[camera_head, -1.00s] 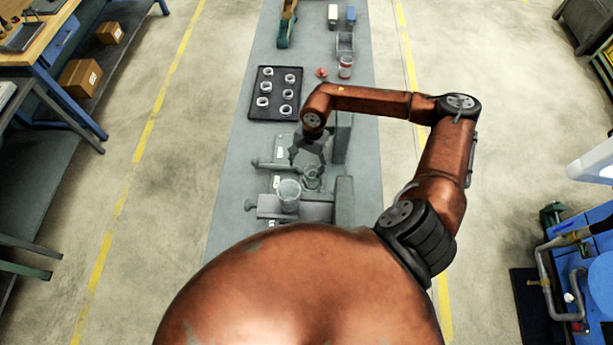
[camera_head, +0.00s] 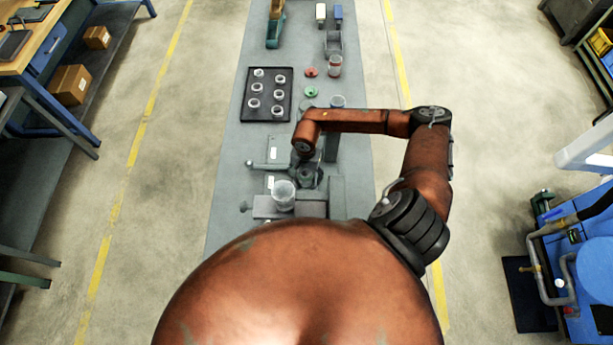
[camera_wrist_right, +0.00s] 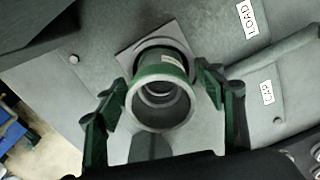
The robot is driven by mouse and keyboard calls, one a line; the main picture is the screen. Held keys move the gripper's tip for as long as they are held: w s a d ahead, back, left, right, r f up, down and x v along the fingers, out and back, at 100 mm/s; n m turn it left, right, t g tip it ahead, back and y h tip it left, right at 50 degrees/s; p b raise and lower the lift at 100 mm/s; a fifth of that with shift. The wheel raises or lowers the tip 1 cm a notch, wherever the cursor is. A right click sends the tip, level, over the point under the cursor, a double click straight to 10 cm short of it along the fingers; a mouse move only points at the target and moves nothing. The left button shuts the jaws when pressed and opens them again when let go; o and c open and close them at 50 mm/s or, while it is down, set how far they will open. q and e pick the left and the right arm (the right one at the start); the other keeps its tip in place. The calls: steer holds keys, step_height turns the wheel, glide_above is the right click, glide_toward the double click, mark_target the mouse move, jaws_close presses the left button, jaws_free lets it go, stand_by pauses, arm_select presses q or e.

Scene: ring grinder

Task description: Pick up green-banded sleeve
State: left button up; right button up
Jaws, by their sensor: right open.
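The green-banded sleeve (camera_wrist_right: 160,92) stands in the right wrist view as a grey hollow cylinder with a green band near its open end. It sits over a square plate (camera_wrist_right: 130,58) on the grey machine. My right gripper (camera_wrist_right: 163,88) is open, with one green-and-black finger on each side of the sleeve. Gaps show between the fingers and the sleeve. In the head view my right gripper (camera_head: 302,160) points down at the machine, and the sleeve there is mostly hidden and too dark to make out. My left gripper is not in view.
A clear cup (camera_head: 284,194) stands on the near machine. A black tray (camera_head: 249,98) with several pale rings lies further back on the bench (camera_head: 232,150). Red (camera_head: 311,72) and green (camera_head: 311,92) round pieces lie right of it. LOAD (camera_wrist_right: 247,18) is labelled on the machine.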

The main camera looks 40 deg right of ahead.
steer(key=shift+c, duration=0.4)
steer(key=shift+r, duration=0.1)
steer(key=c, duration=1.3)
